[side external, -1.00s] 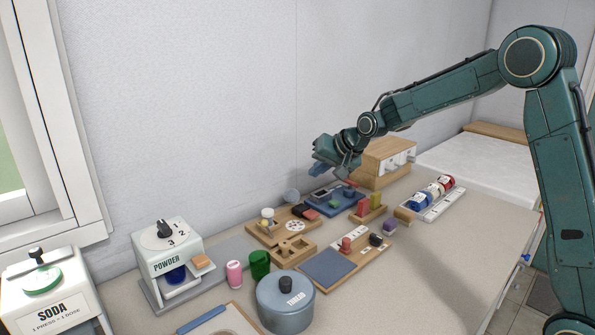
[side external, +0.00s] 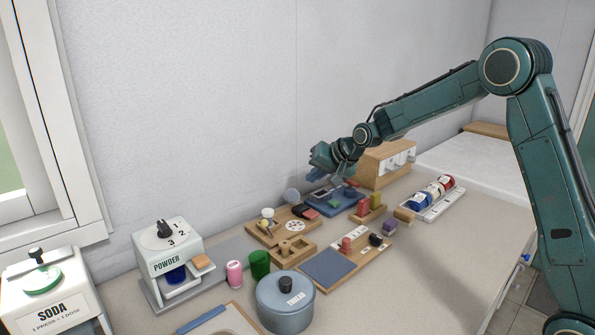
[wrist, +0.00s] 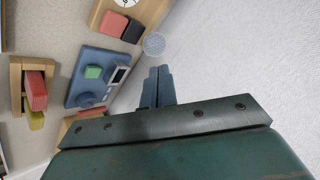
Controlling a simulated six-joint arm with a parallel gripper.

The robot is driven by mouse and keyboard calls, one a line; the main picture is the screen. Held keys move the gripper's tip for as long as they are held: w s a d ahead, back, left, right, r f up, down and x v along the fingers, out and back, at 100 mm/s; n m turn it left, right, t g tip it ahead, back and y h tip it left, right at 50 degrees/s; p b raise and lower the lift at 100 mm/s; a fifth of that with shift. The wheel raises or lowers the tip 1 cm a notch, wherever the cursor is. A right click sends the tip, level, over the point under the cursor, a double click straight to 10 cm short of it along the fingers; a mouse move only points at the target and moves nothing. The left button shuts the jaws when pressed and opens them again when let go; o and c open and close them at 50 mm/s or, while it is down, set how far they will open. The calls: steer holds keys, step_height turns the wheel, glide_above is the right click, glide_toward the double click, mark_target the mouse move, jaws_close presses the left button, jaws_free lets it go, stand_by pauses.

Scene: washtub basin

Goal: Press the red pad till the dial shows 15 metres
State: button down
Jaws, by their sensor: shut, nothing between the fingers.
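A blue device (wrist: 80,85) lies on the counter, also in the side view (side external: 331,207). It carries a green pad (wrist: 93,72), a small display (wrist: 118,75) and a round blue knob (wrist: 86,100). The display's reading is too small to make out. A red pad (wrist: 90,113) shows at the device's near end in the wrist view, partly hidden by my gripper. It also shows in the side view (side external: 352,183). My gripper (wrist: 159,70) is shut and empty, above the counter by the wall, beside the blue device; it touches nothing visible.
A wooden tray (side external: 258,232) holds red and black blocks and a white disc. A wooden holder (side external: 370,215) with red and yellow blocks stands in front of the device. A wooden box (side external: 368,172) stands behind. The wall (wrist: 240,60) is close. A pale mesh disc (wrist: 154,45) is near my fingertips.

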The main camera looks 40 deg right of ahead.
mark_target(309, 212)
steer(key=shift+f, duration=3.9)
steer(key=shift+f, duration=1.2)
stand_by(0.6)
steer(key=shift+r, duration=1.2)
steer(key=shift+r, duration=0.15)
steer(key=shift+r, duration=2.35)
